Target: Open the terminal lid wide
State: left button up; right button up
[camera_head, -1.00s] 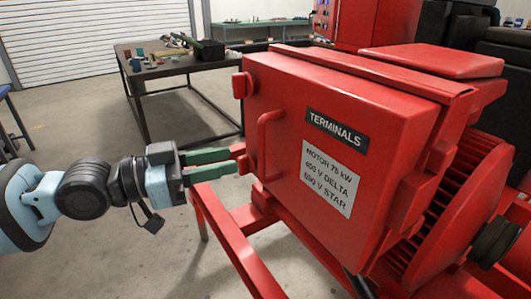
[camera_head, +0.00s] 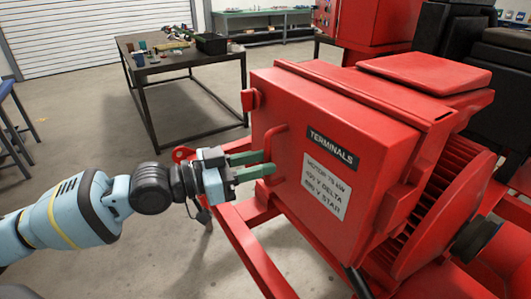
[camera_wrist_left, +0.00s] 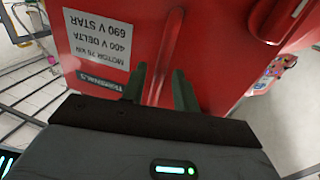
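The terminal lid (camera_head: 300,190) is the red front face of the box, with a black TERMINALS plate and a white motor label; it looks shut. Its red bar handle (camera_head: 277,143) stands near the left edge. My left gripper (camera_head: 271,163) is at the lower part of this handle with its green fingers apart. In the left wrist view the handle (camera_wrist_left: 174,45) runs between the two fingers (camera_wrist_left: 160,88), one on each side; I cannot tell whether either touches it. A red lug (camera_head: 251,99) sits at the lid's upper left edge. My right gripper is not in view.
Red frame rails (camera_head: 255,255) run below the box, near my left arm. The finned red motor (camera_head: 440,205) is on the right. A dark table (camera_head: 165,68) with small items and a black bin (camera_head: 211,43) stands behind. Floor left of the box is open.

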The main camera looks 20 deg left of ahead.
pick_arm(q)
jog(key=shift+p+x, duration=0.3)
jog(key=shift+x, duration=0.8)
grip_shut()
